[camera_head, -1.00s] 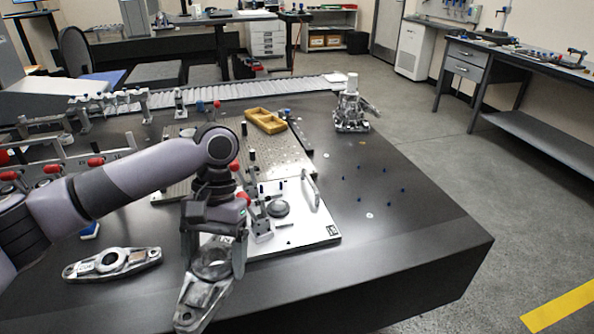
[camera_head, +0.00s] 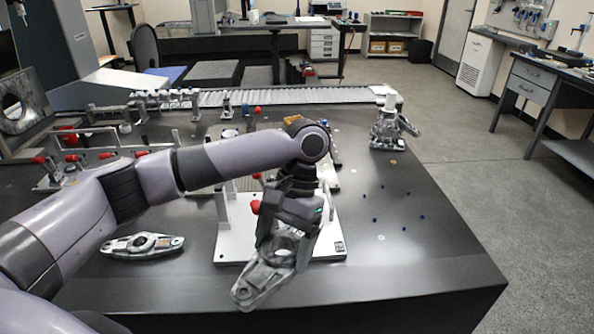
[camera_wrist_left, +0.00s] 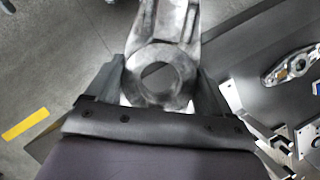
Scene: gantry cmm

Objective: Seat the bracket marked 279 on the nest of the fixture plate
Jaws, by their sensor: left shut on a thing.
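My left gripper (camera_head: 284,246) is shut on a grey metal bracket (camera_head: 256,284) with a round central bore. It holds the bracket tilted, above the table's front edge and in front of the fixture plate. The held bracket also shows in the left wrist view (camera_wrist_left: 178,28), its ring between the fingers. I cannot read a number on it. The white fixture plate (camera_head: 232,247) lies on the dark table; my arm and gripper hide much of it, including the nest. A second bracket (camera_head: 142,246) lies flat on the table at the left. My right gripper is not in view.
The dark table (camera_head: 430,262) is clear at its right front, apart from several small blue pins. A metal assembly (camera_head: 390,126) stands at the back right. Red-knobbed clamps (camera_head: 72,160) stand at the left. A ribbed rail (camera_head: 290,96) runs along the back.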

